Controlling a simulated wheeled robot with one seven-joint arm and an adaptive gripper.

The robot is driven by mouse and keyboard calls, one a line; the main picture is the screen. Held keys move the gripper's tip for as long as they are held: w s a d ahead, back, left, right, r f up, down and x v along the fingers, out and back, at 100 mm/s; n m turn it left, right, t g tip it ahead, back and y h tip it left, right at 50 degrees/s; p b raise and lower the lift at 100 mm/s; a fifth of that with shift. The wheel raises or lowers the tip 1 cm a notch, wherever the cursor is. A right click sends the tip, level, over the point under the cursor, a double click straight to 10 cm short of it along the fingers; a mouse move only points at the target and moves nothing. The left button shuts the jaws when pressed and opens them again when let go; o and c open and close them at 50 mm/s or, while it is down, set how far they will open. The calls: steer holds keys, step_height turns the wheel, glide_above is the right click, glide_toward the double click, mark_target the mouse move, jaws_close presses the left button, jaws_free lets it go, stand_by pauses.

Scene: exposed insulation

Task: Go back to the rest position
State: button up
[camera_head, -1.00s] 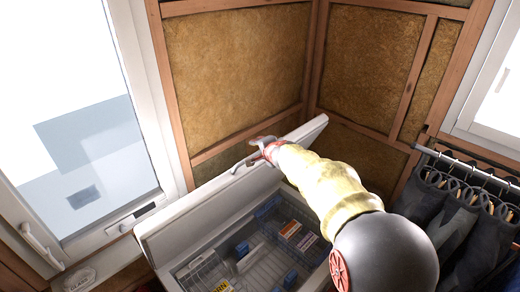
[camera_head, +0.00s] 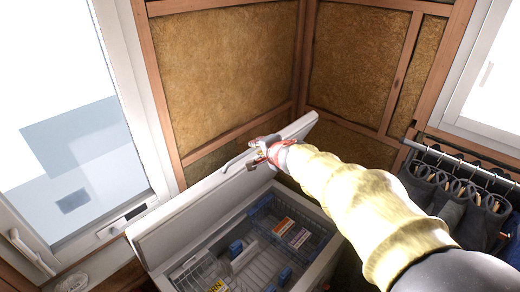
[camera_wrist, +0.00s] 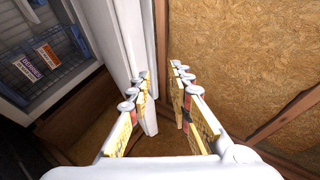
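My gripper (camera_head: 264,151) is at the end of my yellow-sleeved arm, close to the raised lid (camera_head: 195,218) of a white chest freezer. In the wrist view my gripper (camera_wrist: 160,95) has its two fingers apart, with a gap between them and nothing held. The lid's edge (camera_wrist: 143,40) runs just beyond and to the left of the fingers; I cannot tell whether they touch it. The lid's handle (camera_head: 236,164) is just left of the gripper in the head view.
The open freezer (camera_head: 322,263) holds wire baskets and several boxes. Dark garments (camera_head: 450,195) hang from a rail at the right. A window (camera_head: 75,150) is at the left. Insulation panels (camera_head: 225,75) in wooden framing stand behind.

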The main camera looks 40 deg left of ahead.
steer(key=shift+s+d+r, duration=0.1)
steer(key=shift+s+d, duration=0.1)
steer(key=shift+d, duration=0.1)
stand_by(0.4)
steer(key=s+d+f+n+g+h+b, duration=0.1)
steer(key=s+d+f+n+g+h, duration=0.1)
steer(key=s+d+f+n+g, duration=0.45)
steer(key=s+d+f+m+t+h+b, duration=0.1)
steer(key=s+d+f+b, duration=0.5)
steer(key=d, duration=1.3)
steer(key=s+d+f+m+t+h+b, duration=0.1)
steer(key=s+d+f+t+h+b, duration=0.2)
steer(key=s+d+f+b, duration=0.3)
steer(key=s+d+f+m+t+h+b, duration=0.1)
steer(key=s+d+f+h+b, duration=0.3)
steer(key=d+f+b, duration=0.9)
steer(key=s+d+t+b, duration=0.1)
steer(key=d+b, duration=0.4)
steer(key=d, duration=1.4)
steer(key=shift+s+d+f, duration=0.15)
steer(key=shift+s+f, duration=0.05)
steer(key=shift+s, duration=0.2)
